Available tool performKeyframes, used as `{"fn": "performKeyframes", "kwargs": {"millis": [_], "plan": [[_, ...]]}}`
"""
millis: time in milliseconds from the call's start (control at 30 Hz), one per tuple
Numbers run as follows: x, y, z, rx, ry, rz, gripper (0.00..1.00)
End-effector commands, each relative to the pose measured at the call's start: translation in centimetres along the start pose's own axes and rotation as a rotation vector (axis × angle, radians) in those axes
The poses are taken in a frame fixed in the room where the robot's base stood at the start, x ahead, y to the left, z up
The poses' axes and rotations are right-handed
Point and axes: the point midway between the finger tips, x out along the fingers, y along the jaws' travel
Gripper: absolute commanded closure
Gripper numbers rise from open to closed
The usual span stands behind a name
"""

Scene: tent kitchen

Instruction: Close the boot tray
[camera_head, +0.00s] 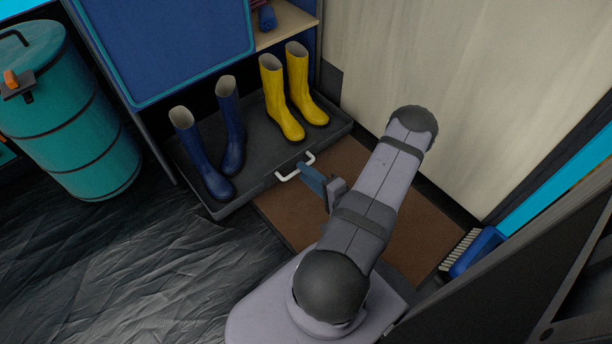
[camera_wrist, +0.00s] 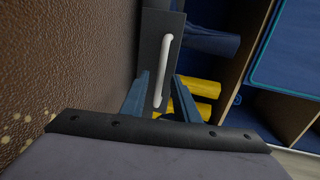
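The boot tray (camera_head: 258,165) is a dark grey, shallow tray standing out from under the blue cabinet at the upper middle of the head view. Blue boots and yellow boots stand upright in it. Its white handle (camera_head: 291,174) is on the front wall and also shows in the wrist view (camera_wrist: 163,70). My gripper (camera_head: 306,168) is close to the right end of the handle. In the wrist view my gripper (camera_wrist: 160,78) has its two blue fingers apart, with the handle's near end appearing between them. I cannot tell whether they touch it.
A brown mat (camera_head: 345,160) lies in front of the tray, beneath my arm. A teal barrel (camera_head: 70,120) stands at the left. A pale wall panel (camera_head: 460,80) bounds the right, with a blue brush (camera_head: 474,250) near it. Dark crumpled floor (camera_head: 120,260) is clear at lower left.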

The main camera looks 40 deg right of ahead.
Motion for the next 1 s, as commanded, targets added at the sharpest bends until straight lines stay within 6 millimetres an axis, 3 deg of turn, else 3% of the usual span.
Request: {"fn": "performKeyframes", "kwargs": {"millis": [367,500,800,1000], "plan": [[0.5,-0.1,0.0,0.000,0.001,0.000,0.72],[0.5,-0.1,0.0,0.000,0.001,0.000,1.00],[0.6,-0.1,0.0,0.000,0.000,-0.001,1.00],[1.8,-0.4,0.1,0.000,-0.003,-0.001,1.00]]}}
